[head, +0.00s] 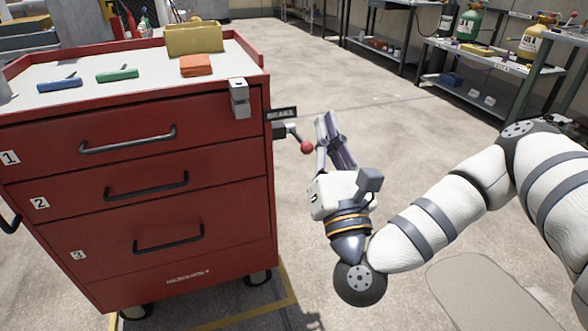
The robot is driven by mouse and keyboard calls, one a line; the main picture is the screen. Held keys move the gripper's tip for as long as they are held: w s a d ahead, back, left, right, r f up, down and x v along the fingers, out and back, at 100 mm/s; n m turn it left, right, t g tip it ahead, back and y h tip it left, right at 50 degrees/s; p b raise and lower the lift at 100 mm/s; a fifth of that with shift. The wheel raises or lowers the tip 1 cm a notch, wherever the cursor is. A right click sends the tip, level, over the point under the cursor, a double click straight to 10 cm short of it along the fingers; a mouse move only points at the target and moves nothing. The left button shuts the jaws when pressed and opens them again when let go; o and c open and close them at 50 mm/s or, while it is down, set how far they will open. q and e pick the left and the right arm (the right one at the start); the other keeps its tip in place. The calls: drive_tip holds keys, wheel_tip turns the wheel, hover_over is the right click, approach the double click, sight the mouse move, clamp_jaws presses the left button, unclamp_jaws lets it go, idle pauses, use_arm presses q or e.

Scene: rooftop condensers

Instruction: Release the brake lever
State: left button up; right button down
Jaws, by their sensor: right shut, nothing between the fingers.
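The brake lever (294,132) sticks out from the right side of a red tool cart (190,207), below a dark plate reading BRAKE (282,114). It ends in a red ball knob (306,148). The lever slopes down to the right from a dark mount on the cart. My right gripper (327,120) is shut and empty, just right of the knob, with its fingers pointing away from me. Whether the fingers touch the knob I cannot tell; a narrow gap seems to show. My left gripper is not in view.
The cart has numbered drawers and a grey latch (239,98) at its upper right corner. On top lie a blue tool (60,84), a green tool (118,75), orange cloths (196,65) and a yellow box (195,38). Shelves (480,65) stand far right.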

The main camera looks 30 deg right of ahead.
use_arm(q)
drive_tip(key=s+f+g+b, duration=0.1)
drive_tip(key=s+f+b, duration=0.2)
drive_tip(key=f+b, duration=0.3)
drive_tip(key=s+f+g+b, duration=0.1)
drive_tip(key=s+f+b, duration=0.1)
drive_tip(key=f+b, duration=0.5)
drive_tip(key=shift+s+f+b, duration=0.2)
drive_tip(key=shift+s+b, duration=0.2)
drive_tip(key=shift+b, duration=0.15)
use_arm(e)
wheel_tip(320, 180, down, 24)
drive_tip(key=n+g+y, duration=0.1)
drive_tip(key=shift+w+a+r+g+y, duration=0.2)
drive_tip(key=shift+w+g+y, duration=0.05)
drive_tip(key=shift+g+y, duration=0.05)
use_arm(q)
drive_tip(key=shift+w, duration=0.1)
use_arm(e)
drive_tip(key=s+r+x, duration=0.1)
drive_tip(key=r+x, duration=0.1)
drive_tip(key=x, duration=1.1)
drive_tip(key=shift+r, duration=0.35)
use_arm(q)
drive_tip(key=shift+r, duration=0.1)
